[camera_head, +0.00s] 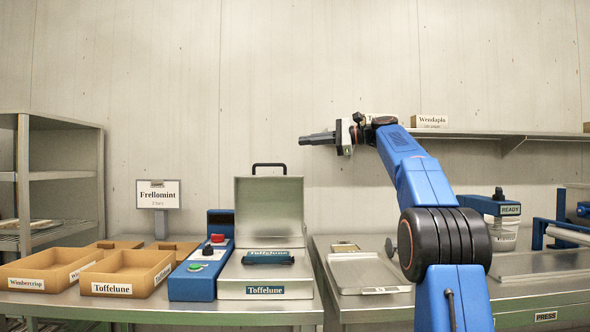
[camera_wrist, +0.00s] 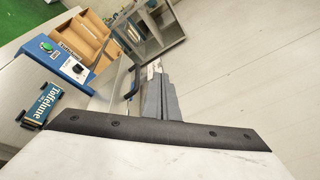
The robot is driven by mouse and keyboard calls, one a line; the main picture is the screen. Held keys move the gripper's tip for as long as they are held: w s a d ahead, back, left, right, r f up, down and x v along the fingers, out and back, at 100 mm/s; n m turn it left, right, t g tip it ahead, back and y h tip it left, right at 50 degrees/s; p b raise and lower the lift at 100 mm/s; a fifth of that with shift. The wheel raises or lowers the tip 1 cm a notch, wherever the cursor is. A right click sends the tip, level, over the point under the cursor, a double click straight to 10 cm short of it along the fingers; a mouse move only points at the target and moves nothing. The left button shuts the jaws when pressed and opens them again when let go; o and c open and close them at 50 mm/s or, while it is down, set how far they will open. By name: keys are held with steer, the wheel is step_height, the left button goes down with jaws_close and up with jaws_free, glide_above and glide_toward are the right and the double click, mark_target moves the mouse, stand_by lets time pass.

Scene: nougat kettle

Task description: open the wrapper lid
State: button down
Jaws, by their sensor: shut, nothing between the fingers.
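The wrapper (camera_head: 264,274) is a metal box labelled Toffelune on the table, left of centre. Its lid (camera_head: 269,210) stands upright at the back, with a black handle (camera_head: 269,166) on its top edge. A dark teal Toffelune packet (camera_head: 268,257) lies on the wrapper in front of the lid; it also shows in the wrist view (camera_wrist: 40,106). My gripper (camera_head: 303,139) is shut and empty, pointing left, above and to the right of the handle and apart from it. Its closed fingers show in the wrist view (camera_wrist: 160,88).
A blue control box (camera_head: 195,276) with red and green buttons stands left of the wrapper. Cardboard trays (camera_head: 125,272) lie further left, by a Frellomint sign (camera_head: 158,194). A metal tray (camera_head: 369,272) lies to the right. A wall shelf (camera_head: 490,134) is behind my arm.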

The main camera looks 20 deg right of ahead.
mark_target(285, 170)
steer(key=s+d+f+n+t+h, duration=0.1)
steer(key=d+f+n+t+h, duration=0.15)
steer(key=f+t+h, duration=0.65)
steer(key=shift+w+a+f+g+y, duration=0.2)
steer(key=shift+w+a+g+y, duration=0.25)
steer(key=shift+w+a, duration=1.1)
steer(key=shift+w+a+f+g+y, duration=0.2)
steer(key=shift+w+a+y, duration=0.35)
steer(key=shift+w+a, duration=0.95)
steer(key=shift+d, duration=0.1)
steer(key=s, duration=0.1)
steer(key=s+a, duration=0.1)
steer(key=s, duration=0.2)
steer(key=shift+a+f, duration=0.15)
steer(key=shift+f, duration=0.25)
steer(key=shift+w, duration=0.15)
